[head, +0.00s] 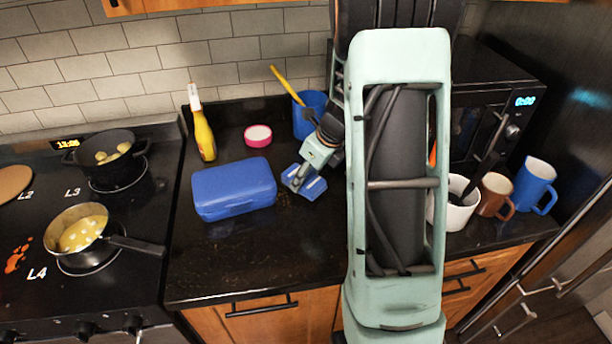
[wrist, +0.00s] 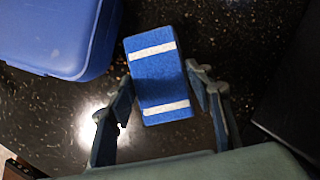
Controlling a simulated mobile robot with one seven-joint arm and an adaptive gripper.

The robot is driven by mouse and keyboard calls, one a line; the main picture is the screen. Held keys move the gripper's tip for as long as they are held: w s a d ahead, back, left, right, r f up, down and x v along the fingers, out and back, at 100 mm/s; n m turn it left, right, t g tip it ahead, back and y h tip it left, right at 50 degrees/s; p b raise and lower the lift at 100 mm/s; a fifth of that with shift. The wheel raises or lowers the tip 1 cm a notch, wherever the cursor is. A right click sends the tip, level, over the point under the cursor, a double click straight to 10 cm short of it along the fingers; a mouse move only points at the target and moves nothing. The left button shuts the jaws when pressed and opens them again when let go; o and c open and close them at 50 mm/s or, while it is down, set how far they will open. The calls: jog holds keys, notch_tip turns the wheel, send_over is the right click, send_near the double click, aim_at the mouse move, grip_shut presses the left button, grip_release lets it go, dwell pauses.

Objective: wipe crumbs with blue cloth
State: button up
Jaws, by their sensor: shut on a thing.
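The blue cloth (wrist: 158,80) is a small folded block with two white stripes. It shows in the wrist view between the two fingers of my gripper (wrist: 160,76), which is shut on it. In the head view, my gripper (head: 299,179) points down at the cloth (head: 312,187), at the counter just right of a blue box. The cloth is low, at or very near the counter; I cannot tell whether it touches. Faint specks (head: 232,262) show on the black counter (head: 270,265) in front of the box; I cannot tell crumbs from the stone's pattern.
The closed blue box (head: 233,189) stands close left of the cloth. Behind are a yellow bottle (head: 204,136), a pink-rimmed round container (head: 258,136) and a blue holder (head: 309,113). Mugs (head: 495,194) and a microwave (head: 490,105) stand right. The stove (head: 75,235) holds pans. The front counter is open.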

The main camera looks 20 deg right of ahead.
jog(key=shift+f+b, duration=0.8)
jog(key=shift+f, duration=0.25)
dwell(0.4)
jog(key=shift+r, duration=0.1)
